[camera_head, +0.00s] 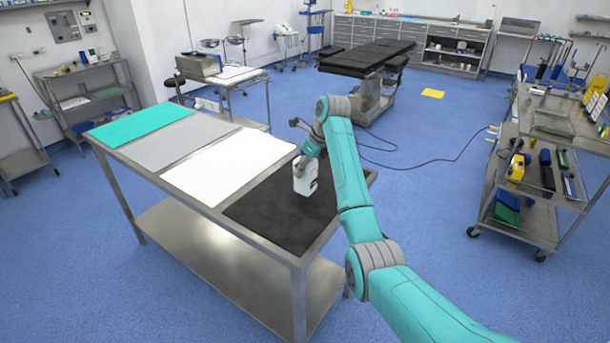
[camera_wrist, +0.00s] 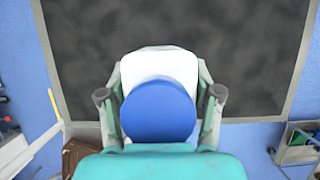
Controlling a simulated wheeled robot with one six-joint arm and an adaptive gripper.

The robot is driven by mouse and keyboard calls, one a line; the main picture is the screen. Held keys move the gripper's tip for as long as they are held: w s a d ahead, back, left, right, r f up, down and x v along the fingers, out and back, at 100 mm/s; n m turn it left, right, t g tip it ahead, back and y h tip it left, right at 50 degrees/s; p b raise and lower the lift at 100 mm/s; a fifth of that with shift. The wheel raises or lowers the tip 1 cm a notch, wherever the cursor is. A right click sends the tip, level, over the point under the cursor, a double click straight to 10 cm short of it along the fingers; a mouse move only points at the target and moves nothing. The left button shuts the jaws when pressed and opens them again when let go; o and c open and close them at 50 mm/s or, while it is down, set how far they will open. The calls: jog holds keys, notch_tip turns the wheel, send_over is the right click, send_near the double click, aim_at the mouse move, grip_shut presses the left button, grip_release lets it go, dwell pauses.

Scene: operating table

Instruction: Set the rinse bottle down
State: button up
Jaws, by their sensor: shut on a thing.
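The rinse bottle (camera_head: 305,180) is white and looks upright at the far right part of the table, over the black mat (camera_head: 270,222). In the wrist view the bottle (camera_wrist: 158,62) shows a white body and a round blue cap (camera_wrist: 158,110). My gripper (camera_head: 304,160) is shut on the bottle, with one finger on each side of it in the wrist view (camera_wrist: 159,92). The black mat (camera_wrist: 90,50) lies beyond the bottle there. I cannot tell whether the bottle's base touches the mat.
The steel table (camera_head: 299,262) also carries a white mat (camera_head: 225,165), a grey mat (camera_head: 180,143) and a teal mat (camera_head: 140,123), all bare. A loaded cart (camera_head: 540,180) stands at the right.

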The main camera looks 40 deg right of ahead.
aim_at(305, 174)
jog(key=shift+f, duration=1.5)
jog(key=o, duration=1.7)
jog(key=shift+f, duration=0.15)
